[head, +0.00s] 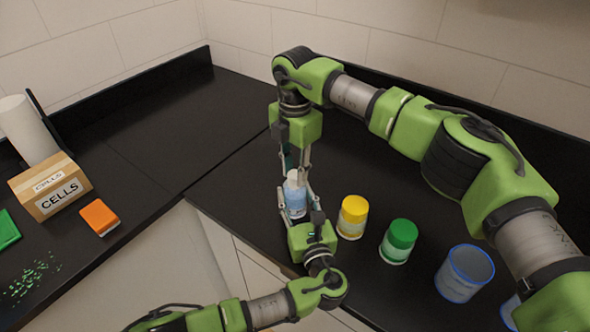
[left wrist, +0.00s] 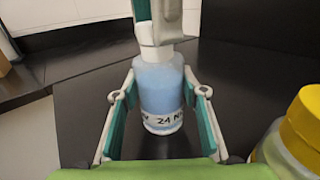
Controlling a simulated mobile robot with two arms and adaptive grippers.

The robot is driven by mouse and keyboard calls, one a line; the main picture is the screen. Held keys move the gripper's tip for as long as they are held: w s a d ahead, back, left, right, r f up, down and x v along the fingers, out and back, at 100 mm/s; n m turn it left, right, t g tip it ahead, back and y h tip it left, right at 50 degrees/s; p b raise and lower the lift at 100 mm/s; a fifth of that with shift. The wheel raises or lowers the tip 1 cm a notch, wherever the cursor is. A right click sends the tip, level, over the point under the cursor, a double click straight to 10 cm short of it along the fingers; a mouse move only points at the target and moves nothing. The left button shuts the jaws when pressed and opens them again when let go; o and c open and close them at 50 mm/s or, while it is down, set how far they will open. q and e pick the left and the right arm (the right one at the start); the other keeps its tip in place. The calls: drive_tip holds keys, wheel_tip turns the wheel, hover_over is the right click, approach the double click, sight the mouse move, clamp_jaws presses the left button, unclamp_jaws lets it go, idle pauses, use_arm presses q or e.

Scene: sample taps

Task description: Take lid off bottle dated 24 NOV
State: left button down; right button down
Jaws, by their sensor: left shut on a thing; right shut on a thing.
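The bottle (head: 296,203) is pale blue and stands upright on the black counter. In the left wrist view the bottle (left wrist: 162,92) has a label (left wrist: 162,121) reading "24 N", the rest cut off by its curve. My left gripper (head: 298,196) is shut on the bottle's body, one finger on each side. My right gripper (head: 294,170) comes down from above and is shut on the white lid (left wrist: 150,52) at the bottle's top. A right fingertip partly hides the lid, and I see no clear gap between lid and bottle.
A yellow-lidded jar (head: 352,217) and a green-lidded jar (head: 398,241) stand right of the bottle, then a blue-rimmed clear container (head: 464,273). A CELLS box (head: 50,187), an orange box (head: 100,217) and a paper roll (head: 27,130) are at left. The counter behind the bottle is clear.

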drive_tip(key=n, duration=0.6)
drive_tip(key=shift+n, duration=0.4)
drive_tip(key=n, duration=0.6)
drive_tip(key=shift+n, duration=0.3)
drive_tip(key=n, duration=1.1)
drive_tip(key=shift+r+n, duration=0.1)
drive_tip(key=shift+n, duration=0.3)
drive_tip(key=n, duration=1.7)
